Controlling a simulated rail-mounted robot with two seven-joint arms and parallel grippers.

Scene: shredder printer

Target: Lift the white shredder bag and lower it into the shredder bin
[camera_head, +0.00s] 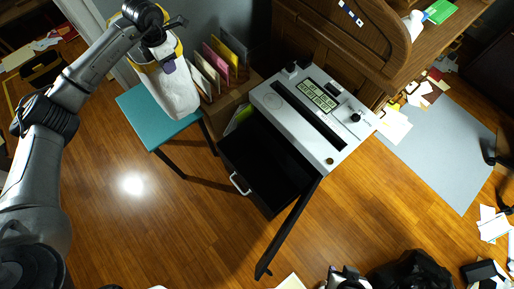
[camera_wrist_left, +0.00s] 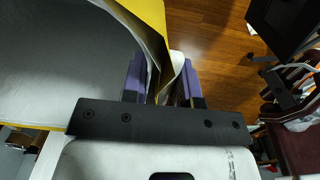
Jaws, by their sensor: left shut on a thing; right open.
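The white shredder bag (camera_head: 176,92), with a yellow rim, hangs upright over the teal stool (camera_head: 150,125) at the upper left in the head view. My left gripper (camera_head: 168,66) is shut on the bag's rim. In the left wrist view the purple fingers (camera_wrist_left: 162,85) pinch the yellow and white edge of the bag (camera_wrist_left: 152,22). I cannot tell whether the bag's bottom touches the stool. The shredder bin (camera_head: 262,165) is a black drawer, pulled out below the white shredder top (camera_head: 312,112), and looks empty. My right gripper (camera_head: 346,276) is at the bottom edge, partly cut off, open and apart from the bag.
A rack of coloured folders (camera_head: 222,62) stands between the bag and the shredder. The bin's black front panel (camera_head: 290,228) sticks out toward the lower middle. A wooden desk (camera_head: 345,35) is behind the shredder. The floor at lower left is clear. A black bag (camera_head: 412,272) lies at lower right.

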